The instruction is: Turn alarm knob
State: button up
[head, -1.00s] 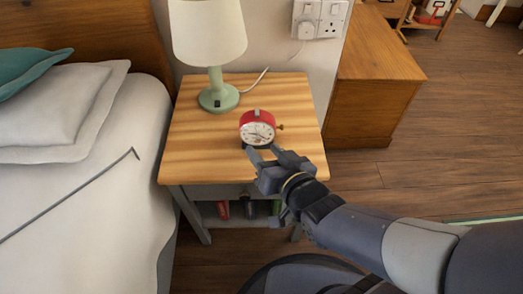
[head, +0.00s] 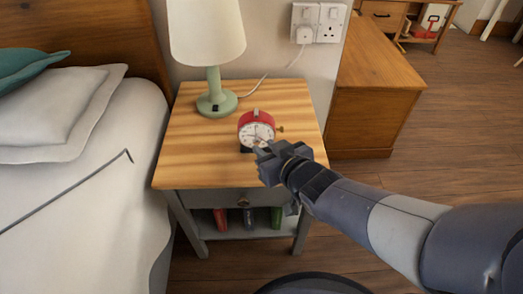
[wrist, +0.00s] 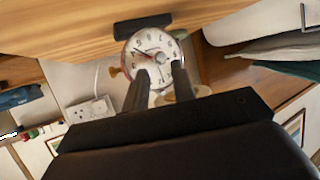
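A red alarm clock (head: 256,127) with a white face stands on the wooden top of the bedside table (head: 190,165). A small brass knob (head: 281,129) sticks out of its right side. The wrist view shows the clock face (wrist: 152,45) upside down, with the brass knob (wrist: 115,72) at its left. My gripper (head: 260,148) is at the lower front of the clock, left of the knob. In the wrist view its two fingers (wrist: 161,68) are apart, with nothing seen between them but the clock face behind. I cannot tell whether they touch the clock.
A green lamp (head: 216,103) stands behind the clock, its white cord running to the wall socket (head: 318,22). The bed (head: 85,200) is close at left, a wooden cabinet (head: 370,90) at right. Red, dark and green items sit on the table's lower shelf. The tabletop around the clock is clear.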

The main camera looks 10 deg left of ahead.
aim_at(258, 142)
jog(key=shift+b+x, duration=0.35)
jog(key=shift+x, duration=1.2)
grip_shut()
